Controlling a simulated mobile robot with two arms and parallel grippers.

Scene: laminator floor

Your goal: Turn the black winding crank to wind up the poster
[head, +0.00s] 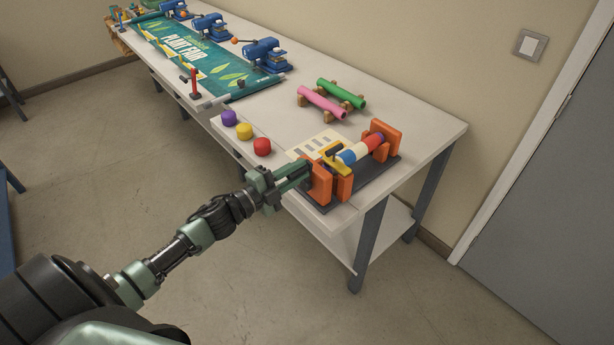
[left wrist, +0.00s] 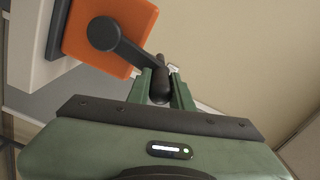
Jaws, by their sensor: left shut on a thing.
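The black winding crank (left wrist: 125,45) is mounted on the orange end block (left wrist: 75,35) in the left wrist view; its dark knob (left wrist: 160,85) sits between my left gripper's fingers. My left gripper (head: 305,172) is shut on that knob, at the near left end of the winding device. In the head view the crank is hidden behind the gripper. The device has orange end blocks (head: 321,184), a striped roll (head: 360,150) and a dark base (head: 375,180). The green poster (head: 190,55) lies flat farther along the table. My right gripper is not in view.
Purple, yellow and red knobs (head: 262,147) stand left of the device. Pink and green tubes (head: 322,102) rest on wooden supports behind it. Blue presses (head: 265,54) stand along the wall. The table's front edge is near my left forearm.

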